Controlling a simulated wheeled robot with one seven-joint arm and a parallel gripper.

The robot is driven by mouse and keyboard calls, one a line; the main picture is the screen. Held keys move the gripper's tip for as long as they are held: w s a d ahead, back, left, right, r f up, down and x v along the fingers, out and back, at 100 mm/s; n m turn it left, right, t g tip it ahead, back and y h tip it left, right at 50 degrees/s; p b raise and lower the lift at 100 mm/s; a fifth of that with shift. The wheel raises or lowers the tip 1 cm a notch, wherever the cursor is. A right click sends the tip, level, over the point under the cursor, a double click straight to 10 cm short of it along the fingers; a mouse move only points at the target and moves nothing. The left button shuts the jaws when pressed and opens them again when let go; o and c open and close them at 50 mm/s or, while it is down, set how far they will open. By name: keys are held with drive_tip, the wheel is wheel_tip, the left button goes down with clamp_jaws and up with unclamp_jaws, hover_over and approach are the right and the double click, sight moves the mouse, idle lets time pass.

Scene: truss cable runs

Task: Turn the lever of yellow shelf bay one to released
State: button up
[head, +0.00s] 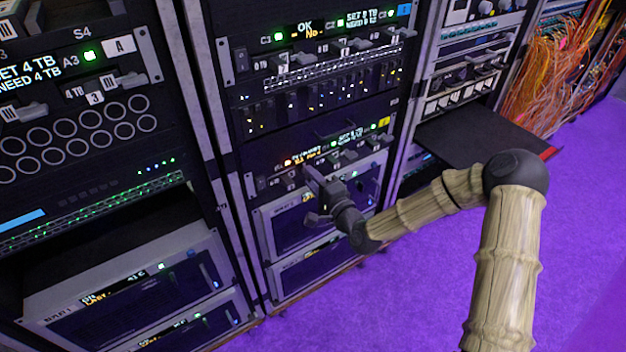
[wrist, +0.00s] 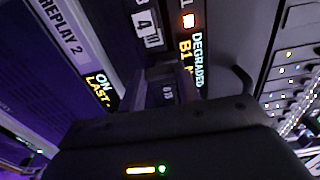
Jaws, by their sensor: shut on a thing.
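The yellow shelf (head: 360,160) is the lower row of bays in the middle rack, with a yellow tag (head: 384,122) at its right end. Its display (wrist: 187,62) reads "DEGRADED" and "B1" beside an orange light in the wrist view. My gripper (head: 309,174) reaches the left part of this shelf, at bay one. In the wrist view, my gripper (wrist: 166,88) is shut on the bay one lever, which is mostly hidden between the dark fingers. The lever's exact angle cannot be told.
A blue-tagged shelf (head: 330,30) with several levers sits above. Grey-framed units (head: 300,218) are below. A dark tray (head: 485,138) juts out from the rack at right, and orange cables (head: 565,50) hang beyond it. The purple floor (head: 420,290) is clear.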

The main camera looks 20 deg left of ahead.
drive_tip(key=o, duration=1)
drive_tip(key=shift+d, duration=0.1)
drive_tip(key=p+v, duration=0.7)
drive_tip(key=v, duration=1)
drive_tip(key=shift+s, duration=0.15)
